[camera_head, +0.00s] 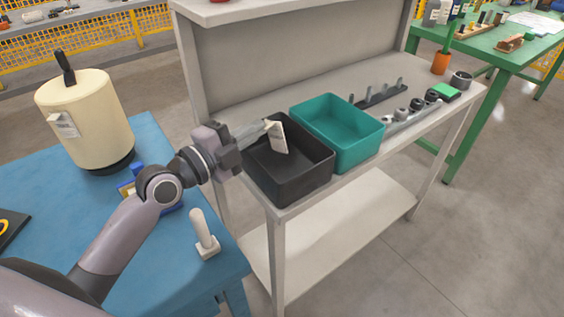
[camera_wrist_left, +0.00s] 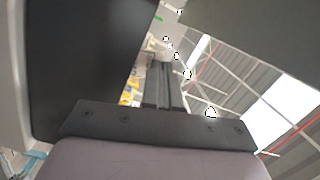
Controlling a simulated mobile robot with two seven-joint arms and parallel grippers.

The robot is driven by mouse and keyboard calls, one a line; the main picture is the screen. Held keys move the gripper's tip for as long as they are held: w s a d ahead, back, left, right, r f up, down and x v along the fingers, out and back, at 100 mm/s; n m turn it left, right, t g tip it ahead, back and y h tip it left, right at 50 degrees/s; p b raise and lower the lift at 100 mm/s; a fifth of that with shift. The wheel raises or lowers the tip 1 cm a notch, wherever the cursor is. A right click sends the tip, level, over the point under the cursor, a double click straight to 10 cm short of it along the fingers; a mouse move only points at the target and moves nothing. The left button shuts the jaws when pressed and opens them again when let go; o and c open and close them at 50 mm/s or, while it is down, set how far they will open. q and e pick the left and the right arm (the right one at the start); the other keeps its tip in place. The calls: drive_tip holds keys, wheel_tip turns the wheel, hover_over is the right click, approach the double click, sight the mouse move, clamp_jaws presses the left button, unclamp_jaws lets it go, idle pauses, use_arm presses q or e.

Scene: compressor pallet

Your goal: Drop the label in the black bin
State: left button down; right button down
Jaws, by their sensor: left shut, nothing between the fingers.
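The black bin (camera_head: 305,178) stands open on the near left end of the pale bench shelf. My left gripper (camera_head: 266,126) reaches in from the left over the bin's back left rim, its fingers shut. A pale flat piece that looks like the label (camera_head: 278,139) shows right at the fingertips, tilted, over the bin's opening. Whether it touches the fingers or the bin wall I cannot tell. In the left wrist view the dark fingers (camera_wrist_left: 160,85) lie close together. My right gripper is not in view.
A teal bin (camera_head: 350,150) stands right beside the black one, with small parts (camera_head: 400,115) further right. A cream compressor tank (camera_head: 85,120) and a white upright handle (camera_head: 204,232) stand on the blue table (camera_head: 150,270). The lower shelf (camera_head: 340,225) is clear.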

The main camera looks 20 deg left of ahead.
use_arm(q)
drive_tip(key=c, duration=1.3)
unclamp_jaws()
drive_tip(key=shift+s, duration=0.1)
drive_tip(key=shift+s+a+f, duration=0.1)
drive_tip(key=shift+s+a, duration=0.1)
drive_tip(key=shift+s, duration=0.1)
drive_tip(key=shift+b+v, duration=0.5)
drive_tip(key=shift+v, duration=2.6)
